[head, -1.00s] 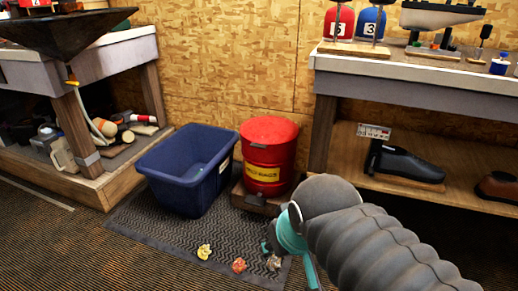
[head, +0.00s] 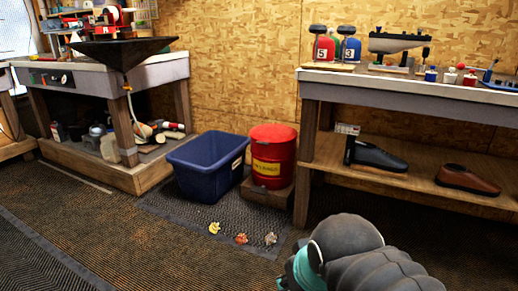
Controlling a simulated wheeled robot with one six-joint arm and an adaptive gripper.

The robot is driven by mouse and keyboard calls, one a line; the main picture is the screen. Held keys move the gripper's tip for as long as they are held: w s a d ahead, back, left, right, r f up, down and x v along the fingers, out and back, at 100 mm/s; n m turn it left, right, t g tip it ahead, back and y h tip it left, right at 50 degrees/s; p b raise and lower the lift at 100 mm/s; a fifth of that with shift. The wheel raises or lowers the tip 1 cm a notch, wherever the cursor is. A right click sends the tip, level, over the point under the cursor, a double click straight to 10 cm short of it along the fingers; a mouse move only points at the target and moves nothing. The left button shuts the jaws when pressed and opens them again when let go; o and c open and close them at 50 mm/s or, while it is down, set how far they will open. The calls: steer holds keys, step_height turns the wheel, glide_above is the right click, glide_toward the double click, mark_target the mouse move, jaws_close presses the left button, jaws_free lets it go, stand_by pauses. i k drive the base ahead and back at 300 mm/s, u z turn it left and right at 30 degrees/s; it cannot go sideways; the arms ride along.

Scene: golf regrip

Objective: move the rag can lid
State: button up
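The red rag can (head: 273,159) stands on a low dark block against the wooden wall, with a yellow label on its front. Its red lid (head: 273,132) sits on top and looks closed. My arm shows at the lower right of the head view, as a dark ribbed sleeve with a teal part. The gripper's fingers are out of the frame, below the bottom edge. The arm is in front of the can, apart from it.
A blue tub (head: 207,166) stands left of the can on a dark mat (head: 180,218). Several crumpled rags, one of them yellow (head: 214,228), lie on the mat's front. A workbench (head: 410,90) with a shoe shelf is at right. Another bench (head: 160,70) is at left. Open floor lies at front left.

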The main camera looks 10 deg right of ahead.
mark_target(265, 134)
steer(key=u, duration=0.55)
steer(key=i, duration=1.6)
steer(key=z, duration=0.7)
